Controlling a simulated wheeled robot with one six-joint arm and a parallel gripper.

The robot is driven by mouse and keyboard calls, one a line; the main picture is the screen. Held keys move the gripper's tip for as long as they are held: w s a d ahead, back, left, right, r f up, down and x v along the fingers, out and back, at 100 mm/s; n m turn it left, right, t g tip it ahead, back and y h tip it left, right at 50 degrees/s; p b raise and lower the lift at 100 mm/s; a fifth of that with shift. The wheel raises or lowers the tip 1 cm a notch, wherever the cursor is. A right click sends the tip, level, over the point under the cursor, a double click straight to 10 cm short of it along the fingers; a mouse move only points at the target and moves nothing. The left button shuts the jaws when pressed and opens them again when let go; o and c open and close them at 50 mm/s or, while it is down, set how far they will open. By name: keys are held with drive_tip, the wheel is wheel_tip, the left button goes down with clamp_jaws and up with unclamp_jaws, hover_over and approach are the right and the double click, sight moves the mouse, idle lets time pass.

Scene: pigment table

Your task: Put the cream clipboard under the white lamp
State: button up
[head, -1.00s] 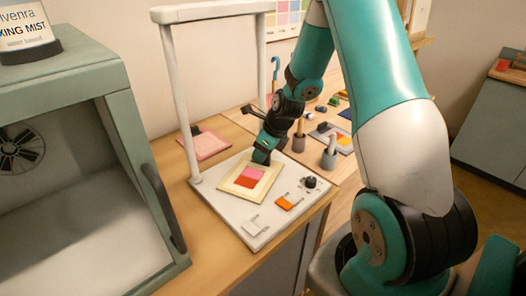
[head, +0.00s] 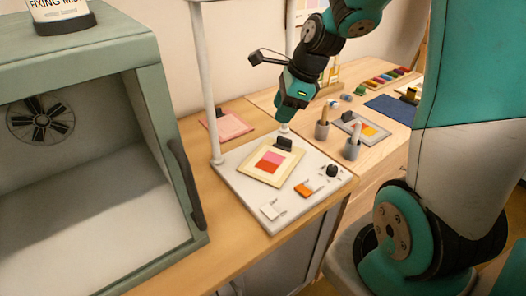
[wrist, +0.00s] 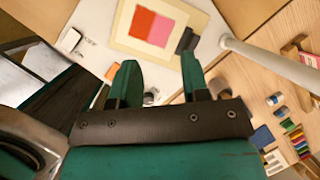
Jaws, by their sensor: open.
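The cream clipboard (head: 287,170), with a red and pink patch and a dark clip, lies flat on the base plate of the white lamp (head: 205,90), between its posts and the plate's front. The lamp's top is out of the head view. In the wrist view the cream clipboard (wrist: 124,22) lies beyond the fingertips, beside a post. My gripper (head: 290,120) is open and empty, raised above the clipboard's clip end and apart from it. Its two fingers (wrist: 158,78) stand apart in the wrist view.
An orange piece (head: 305,188), a white piece (head: 272,210) and a dark knob (head: 332,170) sit on the plate. A pink clipboard (head: 226,124) lies behind left. A grey clipboard (head: 348,119) and pots (head: 352,150) stand right. A green booth (head: 185,190) borders the left.

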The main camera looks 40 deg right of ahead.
drive_tip(key=s+a+r+n+g, duration=0.1)
drive_tip(key=s+a+r+n, duration=0.2)
drive_tip(key=s+a+n, duration=0.6)
drive_tip(key=s+a+r+n+g+y, duration=0.1)
drive_tip(key=s+a+n, duration=0.9)
drive_tip(key=n, duration=1.2)
wheel_tip(320, 180, up, 2)
drive_tip(key=a+g, duration=0.1)
drive_tip(key=a, duration=0.1)
drive_tip(key=shift+s+a+r+n+g+y, duration=0.15)
drive_tip(key=shift+a+r+n+g+y, duration=0.05)
drive_tip(key=shift+a+n+g+y, duration=0.15)
